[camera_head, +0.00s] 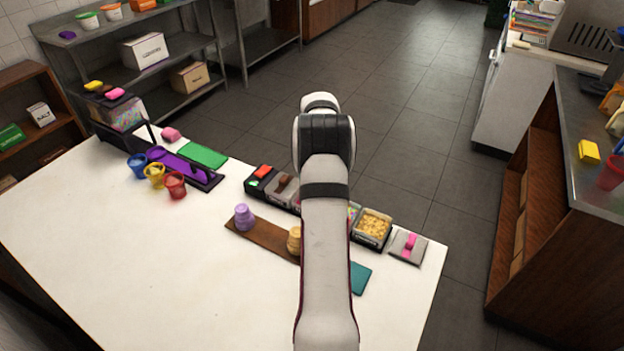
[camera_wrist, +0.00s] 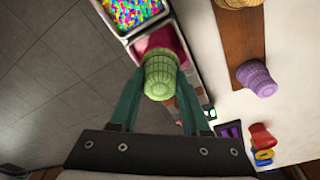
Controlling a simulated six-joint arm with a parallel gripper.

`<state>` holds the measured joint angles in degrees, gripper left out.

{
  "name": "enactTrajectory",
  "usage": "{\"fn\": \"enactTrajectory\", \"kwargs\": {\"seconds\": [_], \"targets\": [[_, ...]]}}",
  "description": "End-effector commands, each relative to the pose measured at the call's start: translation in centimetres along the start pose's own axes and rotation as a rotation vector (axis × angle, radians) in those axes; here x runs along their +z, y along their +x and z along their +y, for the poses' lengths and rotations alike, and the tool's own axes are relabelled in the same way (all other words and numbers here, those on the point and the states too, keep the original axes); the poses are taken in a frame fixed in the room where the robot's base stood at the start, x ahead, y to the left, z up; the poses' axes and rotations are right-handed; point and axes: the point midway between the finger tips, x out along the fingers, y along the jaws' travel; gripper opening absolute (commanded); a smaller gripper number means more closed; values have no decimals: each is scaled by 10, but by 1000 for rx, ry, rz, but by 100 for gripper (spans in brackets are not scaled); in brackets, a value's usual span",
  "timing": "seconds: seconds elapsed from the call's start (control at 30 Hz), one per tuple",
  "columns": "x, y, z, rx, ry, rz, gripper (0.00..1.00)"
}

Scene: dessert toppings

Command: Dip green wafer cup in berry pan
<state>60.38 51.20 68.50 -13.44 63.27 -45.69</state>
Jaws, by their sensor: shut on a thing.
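The green wafer cup (camera_wrist: 161,72) is held between the two fingers of my gripper (camera_wrist: 160,92), which is shut on it, in the wrist view. The berry pan (camera_wrist: 178,30) with dark pink-red contents lies right behind the cup in that view. The cup overlaps the pan's contents; I cannot tell whether it touches them. In the head view my arm hides my gripper, the green cup and most of the berry pan; only a pinkish sliver shows left of the arm.
A sprinkle pan (camera_wrist: 130,14) adjoins the berry pan. A pan of yellowish bits (camera_head: 374,226) and a lidded pan (camera_head: 408,246) stand right of my arm. A brown board (camera_head: 262,236) carries purple cups (camera_head: 243,217) and tan cups (camera_head: 294,240). The white table's left front is clear.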

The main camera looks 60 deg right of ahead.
Motion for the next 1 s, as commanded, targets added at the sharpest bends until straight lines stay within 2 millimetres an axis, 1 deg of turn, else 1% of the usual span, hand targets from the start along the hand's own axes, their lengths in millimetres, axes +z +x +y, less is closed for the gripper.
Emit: {"fn": "enactTrajectory", "kwargs": {"seconds": [0.47,0.57,0.7,0.8,0.9,1.0], "targets": [[0,0,0,0,0,0,15],[-1,-8,0,1,0,1,15],[-4,-28,0,1,0,2,15],[-5,-39,0,1,-1,1,15],[-5,-44,0,0,0,0,15],[-5,-45,0,0,0,-1,15]]}}
